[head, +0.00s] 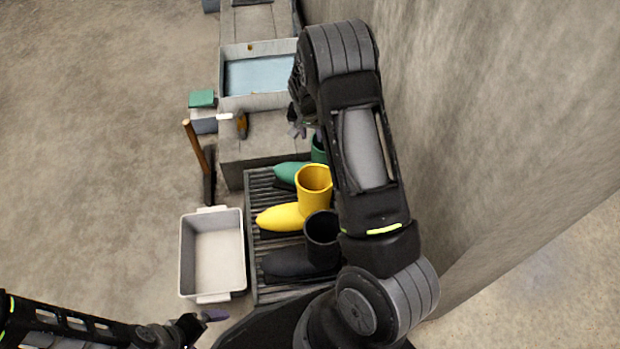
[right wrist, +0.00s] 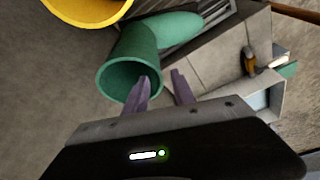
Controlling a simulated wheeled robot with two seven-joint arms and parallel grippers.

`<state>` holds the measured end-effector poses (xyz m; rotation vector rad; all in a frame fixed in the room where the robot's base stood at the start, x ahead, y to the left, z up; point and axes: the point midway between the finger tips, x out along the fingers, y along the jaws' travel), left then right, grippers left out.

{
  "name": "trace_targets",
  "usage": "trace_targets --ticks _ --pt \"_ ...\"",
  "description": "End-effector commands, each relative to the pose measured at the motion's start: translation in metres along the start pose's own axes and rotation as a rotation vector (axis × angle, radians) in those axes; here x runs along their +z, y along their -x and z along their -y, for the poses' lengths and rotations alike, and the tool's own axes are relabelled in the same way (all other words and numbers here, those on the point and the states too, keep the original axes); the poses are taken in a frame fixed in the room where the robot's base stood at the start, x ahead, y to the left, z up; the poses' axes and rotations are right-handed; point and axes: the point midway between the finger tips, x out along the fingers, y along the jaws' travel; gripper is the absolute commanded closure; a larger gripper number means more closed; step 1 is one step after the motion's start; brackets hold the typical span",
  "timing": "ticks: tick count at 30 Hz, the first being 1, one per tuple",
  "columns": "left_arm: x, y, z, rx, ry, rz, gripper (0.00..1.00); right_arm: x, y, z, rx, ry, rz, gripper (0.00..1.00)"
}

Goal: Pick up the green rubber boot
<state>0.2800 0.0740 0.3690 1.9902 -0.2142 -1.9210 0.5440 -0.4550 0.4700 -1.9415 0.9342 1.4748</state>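The green rubber boot (head: 291,173) stands at the far end of a slatted rack, partly hidden by my right arm in the head view. In the right wrist view the green boot (right wrist: 128,62) shows its open top toward the camera. My right gripper (right wrist: 162,85) is open, with two purple-grey fingers apart. One finger overlaps the boot's opening and the other is beside the rim; I cannot tell if they touch it. In the head view the right gripper (head: 297,130) is just beyond the boot. My left gripper (head: 203,318) is low at the left, its fingers unclear.
A yellow boot (head: 313,186) and a black boot (head: 320,240) stand on the slatted rack (head: 254,192). A white bin (head: 187,252) is left of it. A basin (head: 225,88) and a brush (head: 241,124) are beyond. A wall is close on the right.

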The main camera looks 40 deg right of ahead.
Motion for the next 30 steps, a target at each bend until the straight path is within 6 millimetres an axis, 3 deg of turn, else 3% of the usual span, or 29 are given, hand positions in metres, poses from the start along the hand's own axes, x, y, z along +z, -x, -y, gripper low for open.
trace_targets --ticks 4,15,24,30 --pt "0.0 -0.005 0.002 0.0 0.0 0.0 0.0 0.001 -0.018 0.0 0.0 0.0 0.001 0.69" --pt "0.0 -0.006 0.002 0.0 0.0 0.0 0.0 0.001 -0.022 0.0 0.0 0.0 0.001 0.69" --pt "0.0 -0.018 0.007 0.0 0.002 -0.001 0.0 0.004 -0.062 -0.001 0.001 0.001 0.002 0.69" --pt "-0.001 -0.019 0.008 -0.001 0.003 -0.003 0.0 0.003 -0.071 0.0 0.0 0.001 0.0 0.69"
